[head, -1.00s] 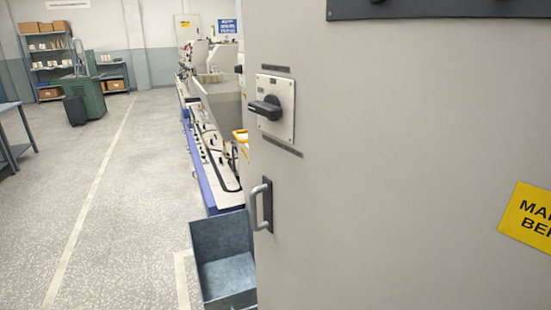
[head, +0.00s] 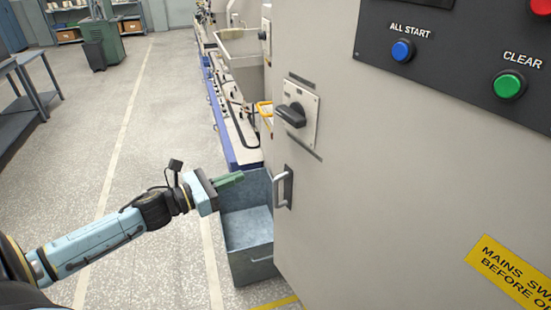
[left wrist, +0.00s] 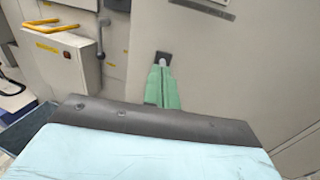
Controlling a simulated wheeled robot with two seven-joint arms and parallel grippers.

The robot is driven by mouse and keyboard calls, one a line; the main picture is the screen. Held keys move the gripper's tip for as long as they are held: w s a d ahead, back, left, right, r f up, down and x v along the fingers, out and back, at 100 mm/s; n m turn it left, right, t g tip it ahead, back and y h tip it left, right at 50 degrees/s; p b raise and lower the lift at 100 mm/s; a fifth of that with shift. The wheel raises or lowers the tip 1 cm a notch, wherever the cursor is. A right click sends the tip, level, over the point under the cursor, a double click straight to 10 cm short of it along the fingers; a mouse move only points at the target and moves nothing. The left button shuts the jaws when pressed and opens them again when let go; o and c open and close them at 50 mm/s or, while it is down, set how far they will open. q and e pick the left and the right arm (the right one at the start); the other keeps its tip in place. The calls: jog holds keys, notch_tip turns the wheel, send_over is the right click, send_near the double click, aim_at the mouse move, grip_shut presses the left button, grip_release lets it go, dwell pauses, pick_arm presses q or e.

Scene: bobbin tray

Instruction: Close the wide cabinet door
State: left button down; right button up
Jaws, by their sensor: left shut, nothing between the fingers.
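The wide cabinet door (head: 400,190) is a large light grey panel filling the right of the head view. Near its left edge it has a metal bar handle (head: 284,188) and, above that, a black rotary switch (head: 297,113). I cannot tell how far the door stands from its frame. My left gripper (head: 230,181), with green fingers, is shut and empty, left of the handle in the picture and apart from it there. In the left wrist view the gripper (left wrist: 163,85) points at the grey panel and partly covers a small dark-backed fitting. My right gripper is not in view.
A blue-grey open bin (head: 247,225) stands on the floor below the handle. A long machine (head: 225,100) runs back behind the door edge. A control panel (head: 455,65) with coloured buttons is at the upper right. The speckled floor on the left is clear up to a table (head: 30,95).

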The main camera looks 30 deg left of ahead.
pick_arm(q)
jog(key=p, duration=0.2)
send_near(286, 158)
jog(key=x, duration=0.5)
jog(key=shift+w+r, duration=0.1)
jog(key=shift+w, duration=0.1)
jog(key=shift+w+d, duration=0.35)
jog(key=shift+w, duration=0.3)
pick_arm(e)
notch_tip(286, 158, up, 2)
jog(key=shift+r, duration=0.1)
pick_arm(q)
jog(key=shift+w, duration=0.1)
